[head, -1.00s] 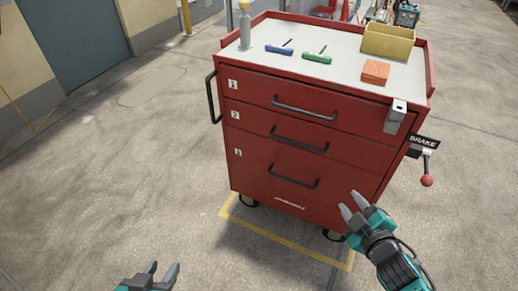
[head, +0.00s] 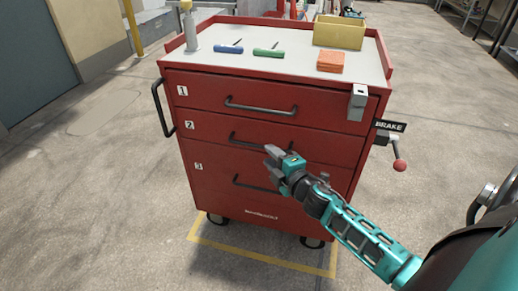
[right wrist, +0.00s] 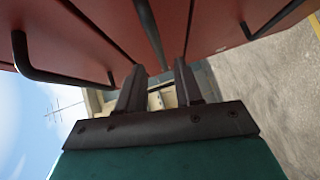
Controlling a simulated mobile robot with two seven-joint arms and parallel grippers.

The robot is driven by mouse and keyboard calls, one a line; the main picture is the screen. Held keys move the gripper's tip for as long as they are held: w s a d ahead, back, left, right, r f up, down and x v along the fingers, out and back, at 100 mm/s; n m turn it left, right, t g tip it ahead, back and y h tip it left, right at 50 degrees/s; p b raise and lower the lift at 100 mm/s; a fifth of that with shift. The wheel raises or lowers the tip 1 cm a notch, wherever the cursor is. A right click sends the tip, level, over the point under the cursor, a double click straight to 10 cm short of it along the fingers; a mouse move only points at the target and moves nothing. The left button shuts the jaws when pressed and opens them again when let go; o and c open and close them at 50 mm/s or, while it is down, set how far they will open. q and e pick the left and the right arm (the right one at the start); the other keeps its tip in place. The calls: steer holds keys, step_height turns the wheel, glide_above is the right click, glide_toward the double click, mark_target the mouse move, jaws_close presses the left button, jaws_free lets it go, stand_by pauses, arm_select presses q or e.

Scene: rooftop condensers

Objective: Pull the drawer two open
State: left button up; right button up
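Drawer two (head: 213,130) is the middle front of a red tool cart, marked with a 2, and sits flush with the cart. Its dark bar handle (head: 248,139) is partly hidden at its right end by my right gripper (head: 272,157). In the right wrist view the fingers of my right gripper (right wrist: 160,82) are apart with nothing gripped. The drawer two handle (right wrist: 150,32) runs down toward the gap between the fingertips; I cannot tell whether it lies between them. My left gripper is out of view.
Drawer one (head: 205,91) above and drawer three (head: 215,170) below are shut, each with a bar handle. A metal latch piece (head: 357,103) hangs at the top right corner. A brake lever (head: 399,164) sticks out at right. Tools and a yellow bin (head: 340,31) are on top.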

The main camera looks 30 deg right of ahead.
mark_target(261, 148)
steer(key=w, duration=0.2)
steer(key=w+b, duration=0.1)
steer(key=w, duration=0.1)
steer(key=w+f, duration=0.1)
steer(key=w, duration=0.1)
steer(key=shift+w+d, duration=0.25)
steer(key=shift+w, duration=0.05)
jaws_close()
stand_by(0.4)
